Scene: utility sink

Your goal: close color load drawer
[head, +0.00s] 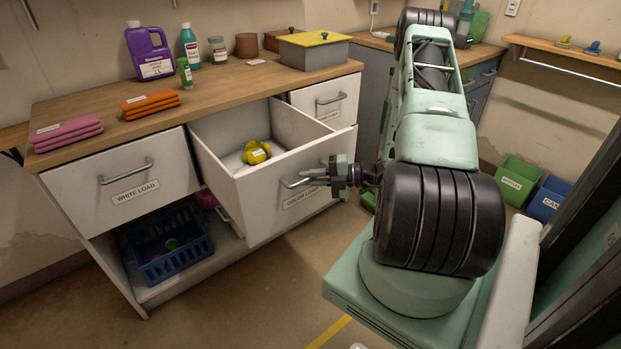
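The color load drawer (275,207) is pulled well out of the counter, with its label on the white front below a metal bar handle (303,180). A yellow item (256,152) lies inside it. My gripper (327,173) is at the right part of the handle, close to the drawer front. The fingers overlap the handle in this view. I cannot tell whether they touch or grip it, as the fingertips are small and partly hidden.
The white load drawer (128,189) at the left is shut. A blue basket (168,242) stands on the shelf below. The wooden countertop (217,87) bears folded cloths, bottles and boxes. Green and blue bins (517,180) stand at the right. Bare floor lies before the drawer.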

